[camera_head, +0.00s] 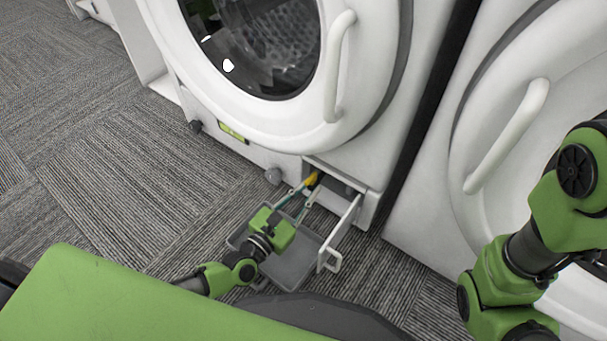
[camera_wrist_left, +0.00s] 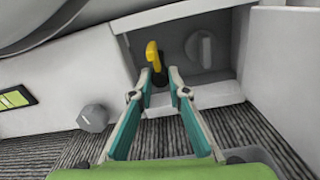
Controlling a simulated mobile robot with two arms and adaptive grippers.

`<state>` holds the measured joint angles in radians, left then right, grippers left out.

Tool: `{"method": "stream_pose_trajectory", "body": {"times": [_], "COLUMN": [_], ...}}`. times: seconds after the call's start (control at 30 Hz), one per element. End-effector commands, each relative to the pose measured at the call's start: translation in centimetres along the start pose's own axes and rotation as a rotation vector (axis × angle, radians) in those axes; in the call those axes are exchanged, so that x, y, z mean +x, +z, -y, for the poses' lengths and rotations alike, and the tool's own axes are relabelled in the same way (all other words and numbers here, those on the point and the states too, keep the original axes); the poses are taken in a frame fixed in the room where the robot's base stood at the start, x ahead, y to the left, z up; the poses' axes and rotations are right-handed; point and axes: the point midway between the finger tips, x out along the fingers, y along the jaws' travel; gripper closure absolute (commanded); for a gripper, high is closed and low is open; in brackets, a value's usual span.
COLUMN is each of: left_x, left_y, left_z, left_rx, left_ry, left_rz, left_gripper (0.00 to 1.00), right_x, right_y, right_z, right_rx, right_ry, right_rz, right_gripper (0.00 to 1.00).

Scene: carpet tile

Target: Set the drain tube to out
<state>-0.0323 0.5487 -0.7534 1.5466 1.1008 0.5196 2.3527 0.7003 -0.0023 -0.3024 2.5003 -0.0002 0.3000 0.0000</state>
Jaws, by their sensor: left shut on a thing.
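The drain tube (camera_head: 311,179) is a small yellow piece inside the low open compartment (camera_head: 355,186) at the washer's bottom front. In the left wrist view its yellow bent top (camera_wrist_left: 152,56) rises just beyond my fingertips, with a dark part below. My left gripper (camera_head: 311,186) reaches into the compartment mouth from the front. Its fingertips (camera_wrist_left: 163,82) are close together, shut on the drain tube; the fingers partly hide its lower part. My right arm shows at the right of the head view, but its gripper is out of frame.
A grey tray (camera_head: 290,287) lies below the compartment, under my left gripper. A white flap (camera_head: 342,235) stands open at its right. A round grey knob (camera_wrist_left: 206,49) sits inside the compartment. The washer door (camera_head: 292,134) is above; another machine (camera_head: 430,208) stands right.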

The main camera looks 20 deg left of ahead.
Motion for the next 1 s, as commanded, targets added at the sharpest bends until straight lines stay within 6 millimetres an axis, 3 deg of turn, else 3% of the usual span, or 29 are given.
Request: {"method": "stream_pose_trajectory", "body": {"times": [0.43, 0.8, 0.83, 0.87, 1.0], "left_x": [-7.6, -8.1, -8.1, -8.1, -8.1], "left_y": [-0.2, -0.1, -0.1, -0.1, -0.1], "left_z": [0.0, 0.0, 0.0, 0.0, 0.0], "left_rx": [-0.001, -0.002, -0.002, -0.002, -0.002], "left_ry": [0.002, 0.002, 0.002, 0.002, 0.002], "left_rz": [-0.007, -0.003, -0.003, -0.003, -0.002], "left_gripper": [1.0, 1.0, 0.82, 0.77, 0.77], "right_x": [0.6, 0.6, 0.6, 0.6, 0.6], "right_y": [0.3, 0.3, 0.3, 0.3, 0.3], "right_z": [-0.2, -0.2, -0.2, -0.2, -0.2], "right_rx": [-0.002, -0.004, -0.004, -0.004, -0.004], "right_ry": [-0.001, -0.002, -0.002, -0.002, -0.002], "right_rz": [0.001, 0.002, 0.002, 0.002, 0.002], "right_gripper": [0.79, 0.79, 0.79, 0.79, 0.79]}}
